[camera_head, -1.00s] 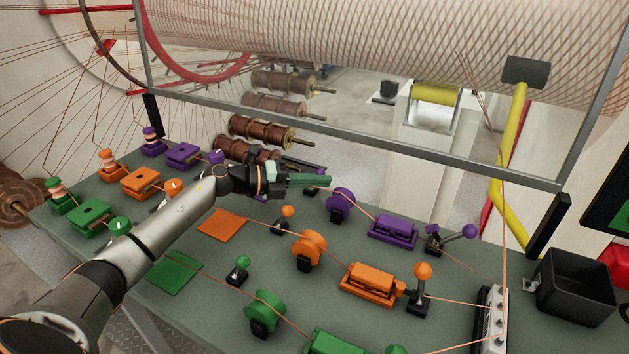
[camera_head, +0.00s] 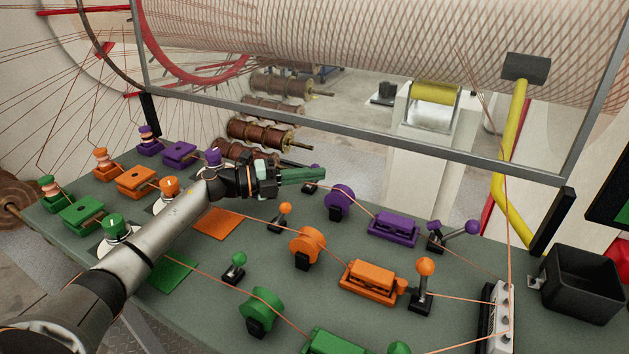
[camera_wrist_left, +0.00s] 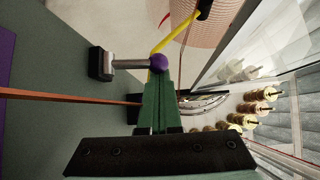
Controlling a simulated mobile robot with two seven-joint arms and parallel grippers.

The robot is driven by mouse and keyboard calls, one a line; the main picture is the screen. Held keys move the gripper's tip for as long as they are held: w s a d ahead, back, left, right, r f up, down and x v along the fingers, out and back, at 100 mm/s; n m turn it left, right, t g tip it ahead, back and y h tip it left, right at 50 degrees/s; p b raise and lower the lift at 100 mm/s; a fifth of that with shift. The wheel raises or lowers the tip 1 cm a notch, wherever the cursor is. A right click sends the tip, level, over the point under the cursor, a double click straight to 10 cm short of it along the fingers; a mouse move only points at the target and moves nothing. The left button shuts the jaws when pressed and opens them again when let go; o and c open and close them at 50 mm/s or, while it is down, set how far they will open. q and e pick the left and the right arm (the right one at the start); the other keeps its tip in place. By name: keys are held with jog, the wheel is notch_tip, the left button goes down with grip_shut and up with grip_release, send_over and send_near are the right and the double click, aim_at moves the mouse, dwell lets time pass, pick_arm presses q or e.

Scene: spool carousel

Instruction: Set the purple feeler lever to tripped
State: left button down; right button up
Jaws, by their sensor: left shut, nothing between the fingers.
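A small purple-knobbed lever (camera_head: 309,188) stands by my left fingertips, mostly hidden behind them in the head view. In the left wrist view its purple ball (camera_wrist_left: 158,62) is just beyond the fingertips, on a grey stem lying sideways from a black base (camera_wrist_left: 101,63). Contact cannot be told. A larger purple-knobbed lever (camera_head: 471,227) leans right beside the purple block, well away from the gripper. No label shows which one is the feeler. My left gripper (camera_head: 322,175) is shut and empty, its green fingers pointing right. My right gripper is not in view.
Orange (camera_head: 285,208) and green (camera_head: 238,260) small levers stand nearer the front. A purple wheel (camera_head: 340,202) and purple block (camera_head: 393,229) stand right of the gripper. Orange threads cross the bench. A grey frame rail (camera_head: 350,145) runs behind; a black bin (camera_head: 580,285) is at right.

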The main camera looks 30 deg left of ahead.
pick_arm(q)
jog(key=shift+a+b, duration=0.35)
jog(key=shift+a, duration=0.15)
jog(key=shift+a+r, duration=0.1)
jog(key=shift+a, duration=0.5)
jog(key=shift+a+b, duration=0.6)
jog(key=shift+a, duration=0.15)
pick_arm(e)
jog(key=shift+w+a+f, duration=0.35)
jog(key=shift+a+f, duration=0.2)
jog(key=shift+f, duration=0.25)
pick_arm(q)
jog(key=shift+a, duration=0.15)
